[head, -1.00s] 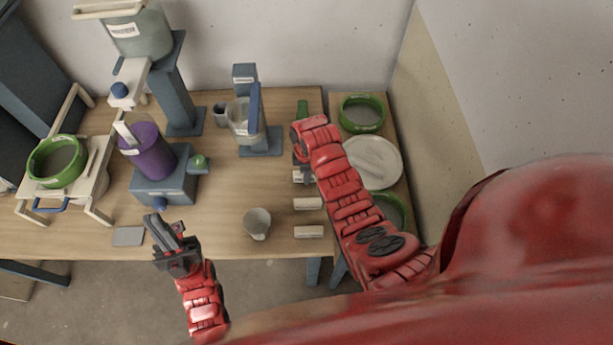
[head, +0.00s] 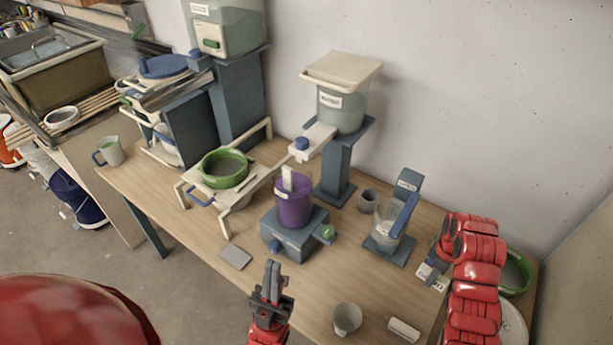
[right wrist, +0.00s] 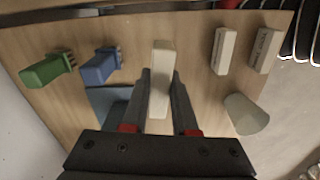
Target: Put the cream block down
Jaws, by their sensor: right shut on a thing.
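The cream block (right wrist: 161,70) is between the fingers of my right gripper (right wrist: 159,100) in the right wrist view, its long side running away from the wrist. The gripper is shut on it. I cannot tell whether the block touches the table. In the head view my right gripper (head: 432,268) is over the right part of the wooden table (head: 345,262), largely hidden by my red arm. My left gripper (head: 272,283) is at the table's front edge, empty, with its fingers close together.
Two labelled cream blocks (right wrist: 224,50) (right wrist: 264,50) lie to the right of the held one. A green brush (right wrist: 48,70) and blue brush (right wrist: 100,66) lie to its left. A grey cup (head: 347,318), a pitcher on a blue stand (head: 390,225) and a purple bucket (head: 294,203) stand nearby.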

